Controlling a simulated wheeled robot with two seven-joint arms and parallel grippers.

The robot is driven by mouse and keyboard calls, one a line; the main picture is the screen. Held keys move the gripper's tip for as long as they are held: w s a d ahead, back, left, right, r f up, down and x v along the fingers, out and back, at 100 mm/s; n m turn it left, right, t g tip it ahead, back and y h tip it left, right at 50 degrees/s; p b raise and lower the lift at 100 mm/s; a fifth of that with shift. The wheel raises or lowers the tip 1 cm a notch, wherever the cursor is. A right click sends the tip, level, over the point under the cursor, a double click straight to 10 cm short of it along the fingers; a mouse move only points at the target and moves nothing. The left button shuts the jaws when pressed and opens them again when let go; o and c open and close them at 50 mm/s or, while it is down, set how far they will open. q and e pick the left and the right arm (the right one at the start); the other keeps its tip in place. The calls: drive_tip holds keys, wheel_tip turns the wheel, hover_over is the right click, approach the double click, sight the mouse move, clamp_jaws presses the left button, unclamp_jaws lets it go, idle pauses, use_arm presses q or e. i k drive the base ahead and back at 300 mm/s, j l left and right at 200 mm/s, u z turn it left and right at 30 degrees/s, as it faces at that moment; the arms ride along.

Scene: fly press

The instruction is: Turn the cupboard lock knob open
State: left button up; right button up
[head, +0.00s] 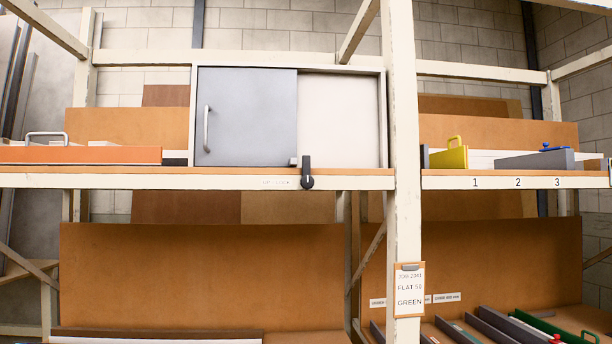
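The cupboard (384,120) stands on the upper shelf, with a grey sliding door (250,120) on its left half and a pale panel (340,120) on its right half. The grey door has a vertical bar handle (207,128) near its left edge. The black lock knob (307,173) sits on the shelf's front edge below the cupboard, its lever upright, overlapping the lower middle of the cupboard front. A small grey block (293,161) is beside the lever. Neither gripper is in view.
A white post (404,220) with a hanging card (409,290) stands right of the cupboard. An orange-fronted tray (80,155) lies left on the shelf; yellow (448,158) and grey (535,160) pieces lie right. Space before the knob looks clear.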

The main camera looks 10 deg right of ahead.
sight(307, 181)
drive_tip(key=i+j, duration=0.1)
drive_tip(key=j, duration=0.35)
drive_tip(key=i+j, duration=0.15)
drive_tip(key=j, duration=0.35)
drive_tip(key=z, duration=1.65)
